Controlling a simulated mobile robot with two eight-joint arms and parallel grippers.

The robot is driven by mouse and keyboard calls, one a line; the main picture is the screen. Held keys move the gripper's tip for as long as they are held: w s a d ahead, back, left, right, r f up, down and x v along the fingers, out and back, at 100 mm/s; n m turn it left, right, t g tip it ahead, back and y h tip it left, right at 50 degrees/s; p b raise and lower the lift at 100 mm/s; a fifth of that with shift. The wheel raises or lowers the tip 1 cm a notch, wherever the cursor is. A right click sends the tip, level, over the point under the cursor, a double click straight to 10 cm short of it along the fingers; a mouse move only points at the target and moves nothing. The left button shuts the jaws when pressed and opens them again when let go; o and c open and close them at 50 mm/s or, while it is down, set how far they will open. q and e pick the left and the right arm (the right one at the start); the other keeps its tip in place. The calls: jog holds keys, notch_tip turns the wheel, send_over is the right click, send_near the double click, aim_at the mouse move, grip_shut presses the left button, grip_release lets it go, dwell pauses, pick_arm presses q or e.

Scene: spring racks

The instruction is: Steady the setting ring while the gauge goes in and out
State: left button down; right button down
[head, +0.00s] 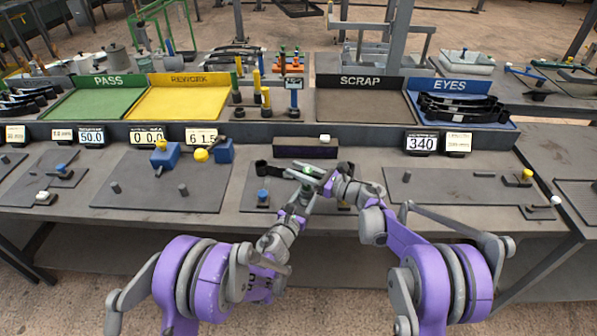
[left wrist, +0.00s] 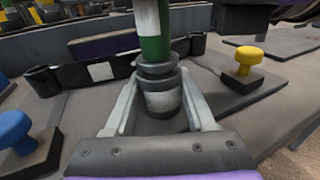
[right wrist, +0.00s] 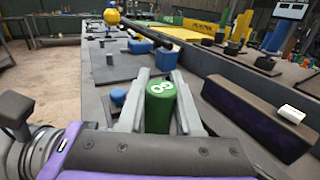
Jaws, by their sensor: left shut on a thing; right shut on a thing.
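The setting ring (left wrist: 163,98) is a short grey cylinder standing upright on the bench fixture. My left gripper (left wrist: 160,112) is shut on it, one finger on each side; in the head view this gripper (head: 302,198) is low in front of the fixture. The gauge (left wrist: 154,48) has a green handle with a white band and dark collars, upright directly above the ring. I cannot tell how deep its lower end sits in the ring. My right gripper (right wrist: 160,110) is shut on the green handle (right wrist: 160,90), whose end carries white digits. The arms hide most of the ring in the head view.
A blue knob (left wrist: 14,128) and a yellow knob (left wrist: 248,58) stand on either side of the ring. A dark purple block (head: 292,150) with a white piece (head: 324,139) lies behind. PASS (head: 70,105), REWORK and SCRAP trays line the back. The plate at right (head: 440,190) is mostly clear.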

jog(key=shift+r, duration=2.85)
pick_arm(q)
jog(key=shift+c, duration=0.8)
grip_release()
jog(key=v, duration=1.2)
jog(key=shift+d, duration=0.1)
